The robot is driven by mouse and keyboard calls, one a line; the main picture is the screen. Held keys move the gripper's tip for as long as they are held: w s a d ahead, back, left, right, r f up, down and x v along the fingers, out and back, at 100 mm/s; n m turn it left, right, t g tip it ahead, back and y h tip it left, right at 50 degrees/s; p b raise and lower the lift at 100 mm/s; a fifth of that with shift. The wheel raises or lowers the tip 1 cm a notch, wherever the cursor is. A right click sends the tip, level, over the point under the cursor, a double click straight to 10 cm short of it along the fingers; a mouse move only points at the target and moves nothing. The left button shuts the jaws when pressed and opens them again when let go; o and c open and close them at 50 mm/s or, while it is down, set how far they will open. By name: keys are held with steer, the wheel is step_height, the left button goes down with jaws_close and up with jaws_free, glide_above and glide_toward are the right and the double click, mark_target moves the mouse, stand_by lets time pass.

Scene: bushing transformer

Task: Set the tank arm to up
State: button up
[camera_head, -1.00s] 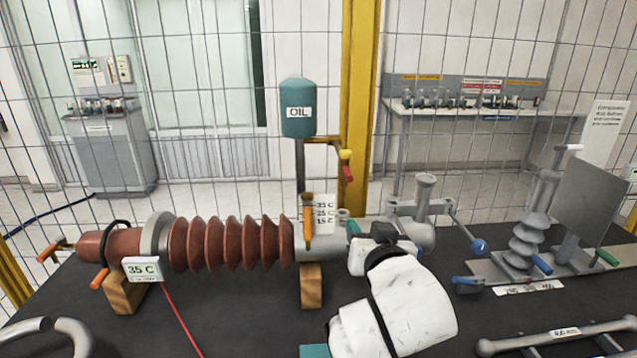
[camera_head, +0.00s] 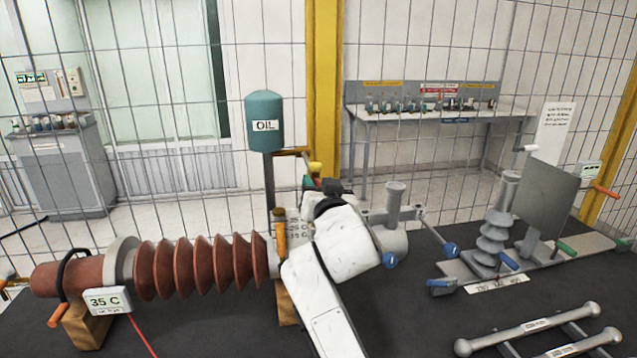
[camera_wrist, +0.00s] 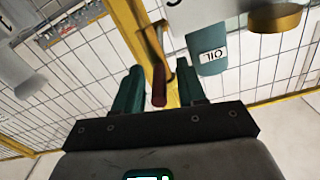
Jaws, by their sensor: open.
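The teal oil tank (camera_head: 265,122), labelled OIL, stands on a dark post behind the ribbed bushing. A short brown arm (camera_head: 290,151) sticks out to the right from the post beside the tank, with a yellow end piece (camera_head: 315,168). In the wrist view a red handle (camera_wrist: 158,86) hangs down between my two green fingers. My gripper (camera_wrist: 160,72) is open, with a finger on each side of the handle and gaps showing. In the head view my gripper (camera_head: 311,181) is just below the yellow end piece, and my wrist hides the red handle. The tank also shows in the wrist view (camera_wrist: 212,45).
The brown ribbed bushing (camera_head: 200,266) lies across the black table at left, with a 35 C display (camera_head: 108,301). An orange handle (camera_head: 280,232) stands close to my arm. A yellow post (camera_head: 323,90) and wire fence stand behind.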

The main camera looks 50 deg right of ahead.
steer(key=shift+w+d, duration=0.1)
steer(key=shift+w, duration=0.05)
steer(key=c, duration=0.6)
jaws_close()
